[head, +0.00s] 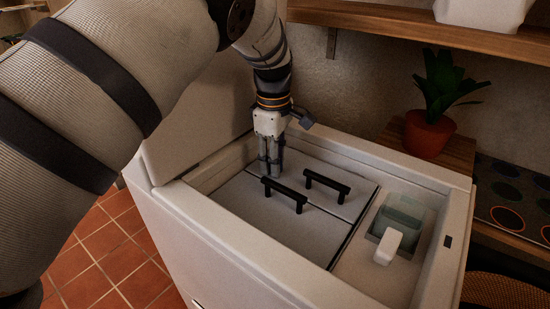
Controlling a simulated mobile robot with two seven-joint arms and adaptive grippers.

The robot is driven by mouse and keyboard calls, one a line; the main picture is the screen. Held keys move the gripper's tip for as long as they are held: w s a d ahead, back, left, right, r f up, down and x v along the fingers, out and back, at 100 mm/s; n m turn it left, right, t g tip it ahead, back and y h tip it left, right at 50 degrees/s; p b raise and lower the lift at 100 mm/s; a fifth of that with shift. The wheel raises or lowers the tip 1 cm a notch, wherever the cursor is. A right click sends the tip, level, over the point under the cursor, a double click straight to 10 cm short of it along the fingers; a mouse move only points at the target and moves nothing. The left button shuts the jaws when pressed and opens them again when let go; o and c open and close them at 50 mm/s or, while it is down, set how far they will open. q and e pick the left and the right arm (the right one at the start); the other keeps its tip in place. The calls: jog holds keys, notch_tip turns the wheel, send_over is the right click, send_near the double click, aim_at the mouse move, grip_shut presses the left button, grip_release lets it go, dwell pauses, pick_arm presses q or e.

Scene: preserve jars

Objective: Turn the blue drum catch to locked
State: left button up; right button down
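A white top-opening machine (185,212) stands with its lid (195,135) raised. Inside are two pale drum flaps (245,200) with two black bar handles, the nearer handle (284,195) and the farther handle (327,186). My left gripper (270,172) points straight down at the far left part of the flaps, just behind the nearer handle. Its two fingers look close together, and I cannot tell whether they touch or hold anything. No blue catch shows; the fingers may hide it. My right gripper is not in view.
A translucent blue-green compartment (407,211) and a white block (387,246) sit at the machine's right end. A potted plant (430,132) stands on a wooden shelf behind. Another shelf (440,30) runs above. My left arm fills the upper left.

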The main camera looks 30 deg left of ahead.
pick_arm(q)
grip_shut()
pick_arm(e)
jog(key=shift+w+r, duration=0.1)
pick_arm(q)
jog(key=m+p, duration=0.1)
jog(key=m, duration=0.2)
jog(key=shift+r+m, duration=0.1)
jog(key=shift+m, duration=0.2)
jog(key=m, duration=0.3)
jog(key=shift+m, duration=0.3)
jog(key=m, duration=0.5)
jog(key=shift+h, duration=0.3)
jog(key=shift+f+m+g, duration=0.2)
jog(key=shift+m+g, duration=0.1)
jog(key=shift+m, duration=2.5)
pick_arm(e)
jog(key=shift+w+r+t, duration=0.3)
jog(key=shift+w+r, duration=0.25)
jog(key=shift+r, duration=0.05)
